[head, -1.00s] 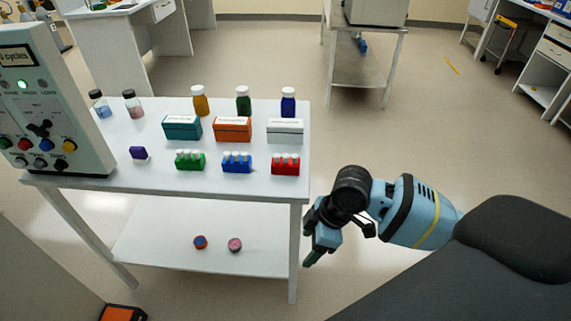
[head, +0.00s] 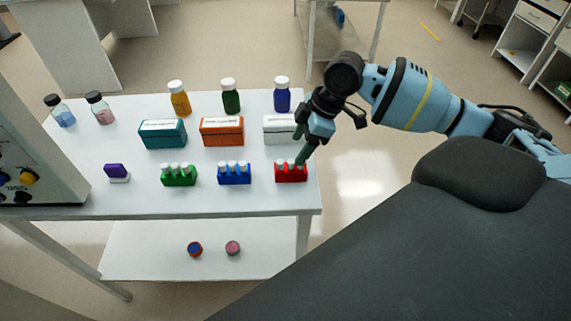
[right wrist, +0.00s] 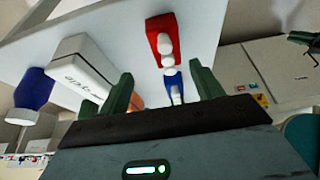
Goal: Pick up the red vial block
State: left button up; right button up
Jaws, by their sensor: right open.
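The red vial block (head: 291,173), with white-capped vials, stands at the right end of the front row on the white table (head: 250,203). My right gripper (head: 301,150) is open and just above and behind it, with a finger close over its right part. I cannot tell if they touch. In the right wrist view the red vial block (right wrist: 160,40) lies ahead, beyond the gap between the two green fingers (right wrist: 163,92). Nothing is between the fingers. My left gripper is not in view.
A blue vial block (head: 234,174) and a green one (head: 178,175) stand to the left. A white box (head: 279,130) and a blue bottle (head: 282,95) stand behind, near my right gripper. Orange (head: 221,132) and teal boxes (head: 162,134) are further left. The floor right of the table is clear.

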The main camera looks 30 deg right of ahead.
aim_at(292, 168)
jog(key=shift+s+a+f, duration=0.1)
jog(key=shift+s+f, duration=0.1)
jog(key=shift+a+f, duration=0.15)
jog(key=shift+f, duration=0.2)
jog(key=shift+w+a+f, duration=0.1)
jog(key=shift+a+f, duration=0.05)
jog(key=shift+f, duration=0.3)
jog(key=shift+w+f, duration=0.2)
jog(key=shift+s+a+f, duration=0.1)
jog(key=shift+a+f, duration=0.05)
jog(key=shift+f, duration=0.1)
jog(key=x, duration=0.3)
jog(key=shift+s+a+f, duration=0.15)
jog(key=shift+s+f, duration=0.05)
jog(key=shift+s, duration=0.1)
jog(key=shift+w+a+f, duration=0.15)
jog(key=shift+f, duration=0.4)
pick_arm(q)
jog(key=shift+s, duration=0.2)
pick_arm(e)
jog(key=shift+c, duration=0.3)
